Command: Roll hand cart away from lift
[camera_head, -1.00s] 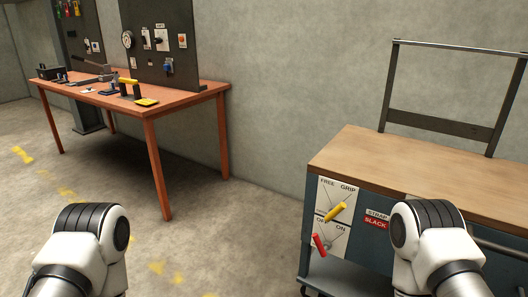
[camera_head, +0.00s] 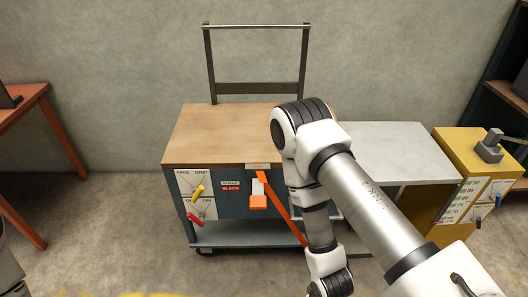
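The hand cart (camera_head: 215,135) stands in the middle against the wall, with a wooden top, a blue-grey body, a lower shelf and an upright handle frame (camera_head: 258,88) at its back. On its front are a yellow lever (camera_head: 198,192), a red lever (camera_head: 194,219) and a "SLACK" label. An orange strap (camera_head: 277,206) with an orange end piece hangs at the front. The lift, a grey platform (camera_head: 390,150) with a yellow cabinet (camera_head: 460,150), is directly right of the cart. My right arm crosses in front of both, its gripper out of sight. My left gripper is out of view.
A wooden workbench (camera_head: 35,98) stands at the left edge. A dark shelf (camera_head: 510,95) is at the far right. A grey block with a knob (camera_head: 490,148) is on the yellow cabinet. The floor between workbench and cart is open.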

